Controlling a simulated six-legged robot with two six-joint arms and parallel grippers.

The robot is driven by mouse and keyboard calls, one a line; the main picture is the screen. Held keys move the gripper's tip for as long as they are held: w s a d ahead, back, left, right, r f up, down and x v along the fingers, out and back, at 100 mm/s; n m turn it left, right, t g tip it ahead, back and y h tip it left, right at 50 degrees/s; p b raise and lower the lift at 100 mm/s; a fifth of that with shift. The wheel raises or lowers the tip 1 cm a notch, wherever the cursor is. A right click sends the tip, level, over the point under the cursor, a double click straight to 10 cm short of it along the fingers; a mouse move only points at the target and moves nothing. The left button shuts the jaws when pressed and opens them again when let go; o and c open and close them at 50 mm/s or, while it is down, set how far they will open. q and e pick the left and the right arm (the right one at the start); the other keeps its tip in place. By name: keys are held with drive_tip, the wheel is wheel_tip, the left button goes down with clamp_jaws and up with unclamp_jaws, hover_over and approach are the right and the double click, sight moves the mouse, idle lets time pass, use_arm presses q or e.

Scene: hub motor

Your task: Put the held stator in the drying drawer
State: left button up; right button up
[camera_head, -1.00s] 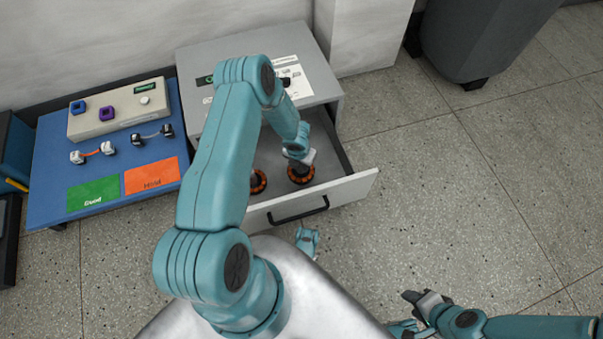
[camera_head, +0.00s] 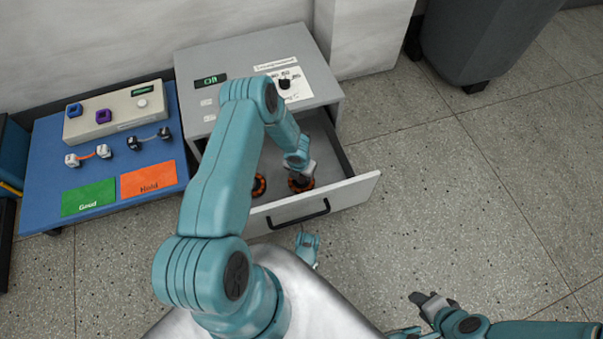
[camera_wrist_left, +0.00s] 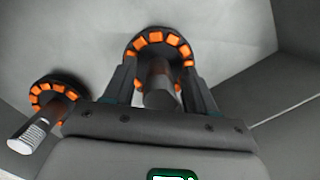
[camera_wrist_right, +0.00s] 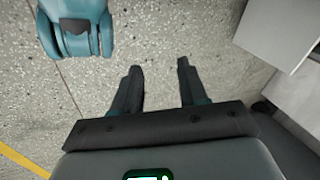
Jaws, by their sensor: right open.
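The stator (camera_head: 300,184), a dark disc with orange coils and a shaft, is in the open drying drawer (camera_head: 345,196) and appears to rest on its floor. My left gripper (camera_head: 300,170) is down in the drawer over it. In the left wrist view, the left gripper's fingers (camera_wrist_left: 160,75) stand on both sides of the stator's shaft (camera_wrist_left: 158,88), with small gaps, and look open. A second stator (camera_wrist_left: 52,95) is in the drawer to the left; in the head view my arm partly hides it. My right gripper (camera_wrist_right: 157,80) is open and empty above the floor.
The grey cabinet (camera_head: 225,65) with a display and dial stands above the drawer. A blue table (camera_head: 50,145) at left holds a beige box (camera_head: 120,112), small parts, and green and orange cards. A dark bin (camera_head: 485,35) stands far right.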

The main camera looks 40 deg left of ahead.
use_arm(q)
drive_tip(key=shift+r, duration=0.1)
use_arm(e)
drive_tip(key=shift+r, duration=0.1)
